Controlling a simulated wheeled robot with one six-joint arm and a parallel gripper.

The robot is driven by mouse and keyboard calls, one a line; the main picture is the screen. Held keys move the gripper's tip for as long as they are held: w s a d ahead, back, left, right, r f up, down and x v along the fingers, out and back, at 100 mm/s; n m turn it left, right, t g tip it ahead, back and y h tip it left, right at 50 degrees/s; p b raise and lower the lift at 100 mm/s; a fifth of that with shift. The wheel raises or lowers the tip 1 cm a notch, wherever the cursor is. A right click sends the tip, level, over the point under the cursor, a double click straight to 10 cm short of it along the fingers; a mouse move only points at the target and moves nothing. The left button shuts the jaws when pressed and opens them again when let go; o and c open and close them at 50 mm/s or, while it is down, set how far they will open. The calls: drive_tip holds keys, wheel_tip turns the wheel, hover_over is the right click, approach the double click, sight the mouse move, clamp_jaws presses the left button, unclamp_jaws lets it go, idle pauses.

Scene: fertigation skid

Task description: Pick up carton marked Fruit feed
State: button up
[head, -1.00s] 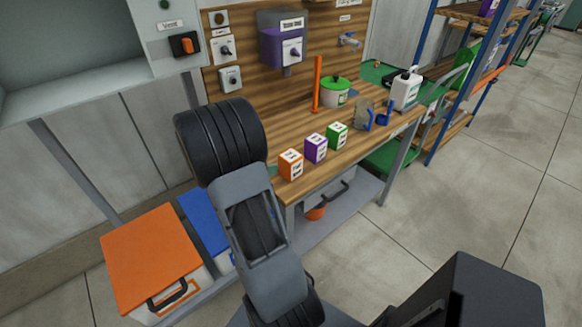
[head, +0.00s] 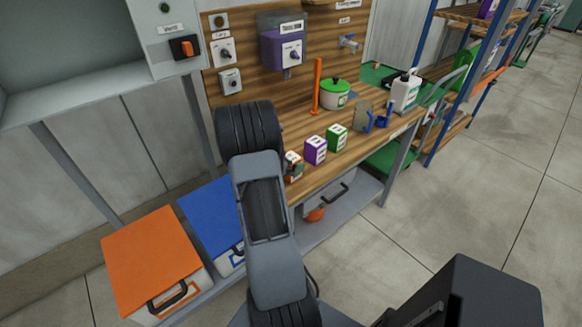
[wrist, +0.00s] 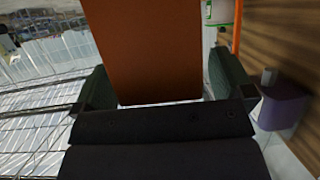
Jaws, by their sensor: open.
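Three small cartons stand in a row on the wooden bench: an orange one (head: 292,160), a purple one (head: 315,150) and a green one (head: 337,137). Their label print is too small to read, so I cannot tell which is marked Fruit feed. My arm hides part of the orange carton in the head view. In the wrist view my gripper (wrist: 160,85) is open, and a plain orange face (wrist: 158,45), apparently the orange carton, fills the space between its two fingers. I cannot tell whether the fingers touch it.
Behind the cartons stand a green-lidded pot (head: 335,94), an orange upright stick (head: 317,86), a jug (head: 363,117) and a white bottle (head: 405,91). A purple dispenser (head: 283,48) hangs on the back board. Orange (head: 152,255) and blue (head: 212,215) lidded boxes sit low at left.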

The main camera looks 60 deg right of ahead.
drive_tip(key=shift+s+d+f, duration=0.1)
drive_tip(key=shift+d+f, duration=0.1)
drive_tip(key=shift+d, duration=0.2)
drive_tip(key=shift+c, duration=0.4)
drive_tip(key=c, duration=1)
drive_tip(key=shift+c, duration=0.7)
drive_tip(key=shift+r, duration=0.15)
